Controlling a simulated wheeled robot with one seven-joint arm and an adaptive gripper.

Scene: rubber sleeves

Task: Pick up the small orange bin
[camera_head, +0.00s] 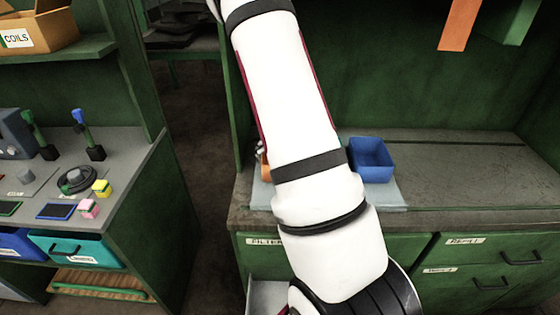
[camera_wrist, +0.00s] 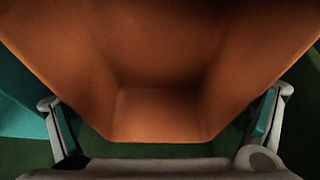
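The small orange bin fills most of the wrist view (camera_wrist: 160,60), where I look into its hollow. In the head view only a sliver of it (camera_head: 264,169) shows at the left edge of my arm, above the workbench. My gripper (camera_wrist: 160,118) has its two fingers wide apart, one on each side of the bin. I see no clear grip of the pads on its walls. In the head view my arm hides the gripper and most of the bin.
A blue bin (camera_head: 371,160) stands on a pale mat (camera_head: 393,193) on the workbench (camera_head: 460,180), right of my arm. The bench to its right is clear. A second bench (camera_head: 135,165) at left holds small tools and blocks. An orange strip (camera_head: 459,24) hangs at upper right.

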